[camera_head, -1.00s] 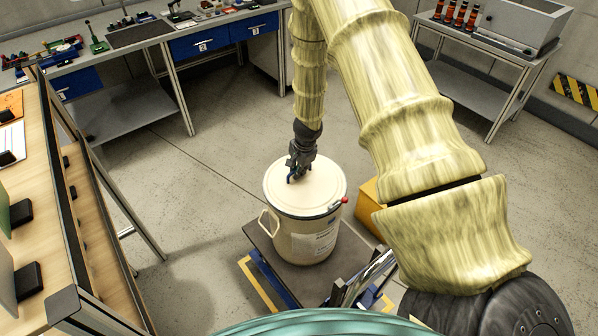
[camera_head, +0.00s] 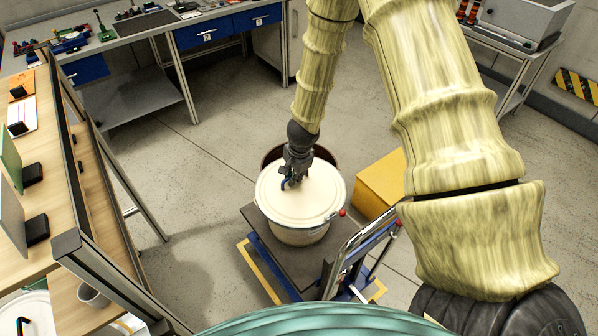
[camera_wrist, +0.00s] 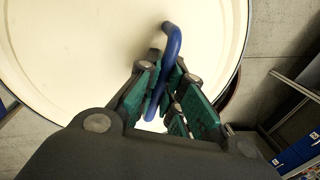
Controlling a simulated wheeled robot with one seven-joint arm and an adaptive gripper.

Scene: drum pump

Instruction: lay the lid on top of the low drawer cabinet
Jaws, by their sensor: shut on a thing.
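The round cream lid (camera_head: 315,200) is in the head view, raised over the drum (camera_head: 300,237) and offset toward the front. The drum's dark open inside shows behind the lid's back edge. My gripper (camera_head: 288,180) is over the lid, shut on its blue handle. In the wrist view, my gripper's green pads (camera_wrist: 165,95) close around the blue handle (camera_wrist: 172,45), and the lid (camera_wrist: 80,50) fills the upper left. A low yellow box-shaped unit (camera_head: 378,184) stands right of the drum; whether it is the drawer cabinet I cannot tell, as no drawers show.
The drum stands on a dark platform cart (camera_head: 263,228) with a metal push handle (camera_head: 350,250). A wooden-topped desk (camera_head: 40,230) is at the left. A workbench with blue drawers (camera_head: 205,35) is at the back. Open floor lies between.

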